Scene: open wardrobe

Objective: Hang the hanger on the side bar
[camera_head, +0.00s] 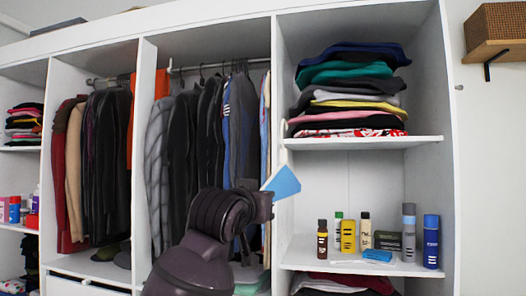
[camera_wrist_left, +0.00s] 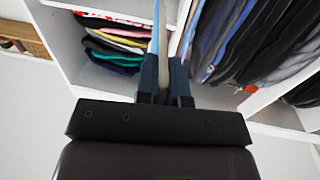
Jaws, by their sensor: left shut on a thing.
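My left arm comes up from the bottom of the head view. My left gripper (camera_wrist_left: 164,75) is shut on a thin thing, with a light blue strip rising between its fingers in the wrist view. In the head view a flat light blue piece (camera_head: 283,182) shows at the arm's end, in front of the divider. I cannot make out a hanger's hook or full shape. A clothes bar (camera_head: 222,65) crosses the middle compartment, and another bar (camera_head: 107,79) crosses the left compartment. Dark coats and shirts (camera_head: 205,125) hang from the middle bar. My right gripper is not in view.
A vertical divider (camera_head: 282,235) stands right of the middle compartment. Folded clothes (camera_head: 350,90) fill the shelf (camera_head: 420,141) at the right. Several bottles (camera_head: 348,236) stand below it. More coats (camera_head: 95,165) hang at the left. A brown box (camera_head: 495,25) sits outside at the upper right.

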